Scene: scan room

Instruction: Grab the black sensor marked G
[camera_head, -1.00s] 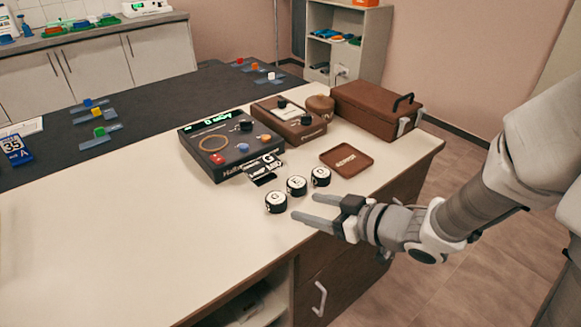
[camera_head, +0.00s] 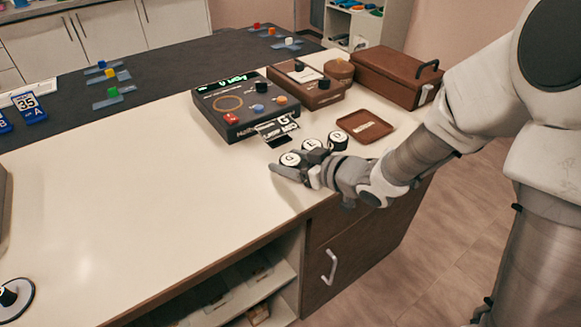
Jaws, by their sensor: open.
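Three short black round sensors with white lettered tops stand in a slanting row near the counter's front right edge. The leftmost sensor (camera_head: 290,159) seems to read G. The middle sensor (camera_head: 312,145) is partly covered by my gripper, and its letter is hard to read. The right sensor (camera_head: 338,140) seems to read D. My gripper (camera_head: 288,169) is open and low at the leftmost sensor. One finger lies along its near side. The other finger is mostly hidden, so I cannot tell whether the jaws straddle it or touch it.
A black device box (camera_head: 243,108) with a lit display stands behind the sensors, with a small label stand (camera_head: 277,128) at its front. A brown tray (camera_head: 364,127), a brown instrument (camera_head: 305,86) and a brown case (camera_head: 395,73) are to the right. The counter's left part (camera_head: 150,190) is clear.

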